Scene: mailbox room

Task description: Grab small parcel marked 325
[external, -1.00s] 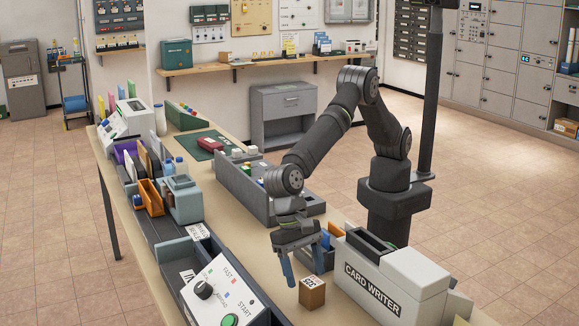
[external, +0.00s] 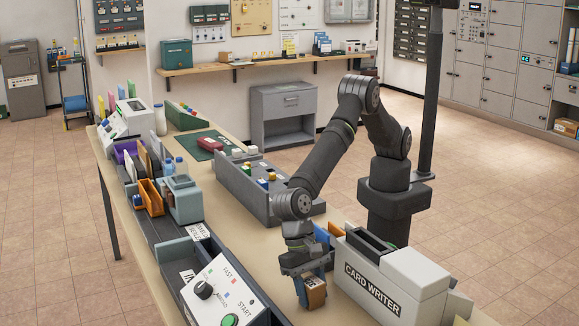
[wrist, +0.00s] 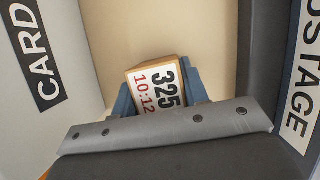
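The small parcel (external: 316,294) is a brown box with a white label on top. The parcel's lower part is partly hidden by the near finger.
The card writer (external: 375,283) stands close to the right of the parcel. A control panel (external: 222,292) with a knob and START button is at the left. A grey tray (external: 240,190) with small coloured items lies behind. Bare tabletop (external: 255,262) shows between panel and gripper.

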